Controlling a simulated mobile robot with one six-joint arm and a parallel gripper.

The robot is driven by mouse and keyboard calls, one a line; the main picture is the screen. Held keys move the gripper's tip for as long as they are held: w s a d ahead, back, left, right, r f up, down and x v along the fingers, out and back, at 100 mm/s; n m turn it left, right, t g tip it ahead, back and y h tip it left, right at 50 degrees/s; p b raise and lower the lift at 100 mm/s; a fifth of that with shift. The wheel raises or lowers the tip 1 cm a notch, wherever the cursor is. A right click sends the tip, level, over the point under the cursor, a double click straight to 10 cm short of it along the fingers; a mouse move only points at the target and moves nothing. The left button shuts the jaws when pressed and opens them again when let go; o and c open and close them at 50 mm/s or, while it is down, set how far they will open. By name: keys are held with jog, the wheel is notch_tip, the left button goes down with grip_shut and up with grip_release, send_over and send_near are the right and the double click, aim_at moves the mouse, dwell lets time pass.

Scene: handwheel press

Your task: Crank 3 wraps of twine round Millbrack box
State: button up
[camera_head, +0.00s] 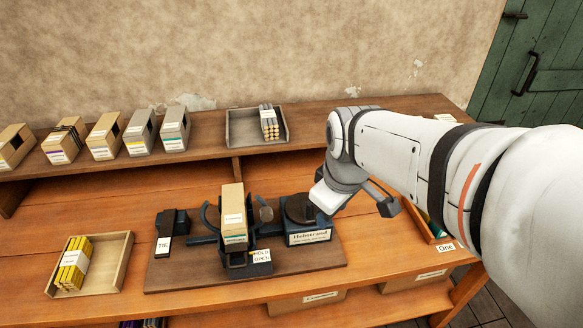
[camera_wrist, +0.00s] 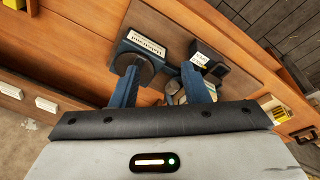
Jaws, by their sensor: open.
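A tan box with a teal-striped label (camera_head: 233,212) stands upright in the cradle of the dark blue tying machine (camera_head: 308,238); its name is too small to read, so I cannot tell if it is the Millbrack box. No twine shows clearly round it. A round dark disc (camera_head: 300,208) sits on the machine's right part, and a knob (camera_head: 266,213) stands between disc and box. My gripper (camera_wrist: 163,78) is open, its two blue fingers apart above the machine in the wrist view. The dark disc (camera_wrist: 138,66) shows near the left finger. Nothing is visibly held.
A block labelled TIE (camera_head: 165,243) stands left of the box, and a HOLD OPEN label (camera_head: 261,257) in front. A tray of yellow sticks (camera_head: 120,262) lies at left. Several boxes (camera_head: 104,135) and a tray with a grey bundle (camera_head: 232,131) stand on the back shelf.

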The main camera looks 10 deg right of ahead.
jog(key=w+f+n+g, duration=0.1)
jog(key=w+f+n, duration=0.4)
jog(key=w+n, duration=0.65)
jog(key=n+g+b, duration=0.1)
jog(key=n+g, duration=0.1)
jog(key=n, duration=1)
send_over(309, 210)
jog(key=w, duration=0.1)
jog(key=shift+m, duration=0.25)
jog(key=f, duration=0.6)
jog(key=shift+d, duration=0.25)
jog(key=shift+f, duration=0.3)
notch_tip(309, 210, down, 7)
jog(key=shift+f+p, duration=0.2)
jog(key=shift+p, duration=0.35)
jog(key=shift+c, duration=0.4)
grip_shut()
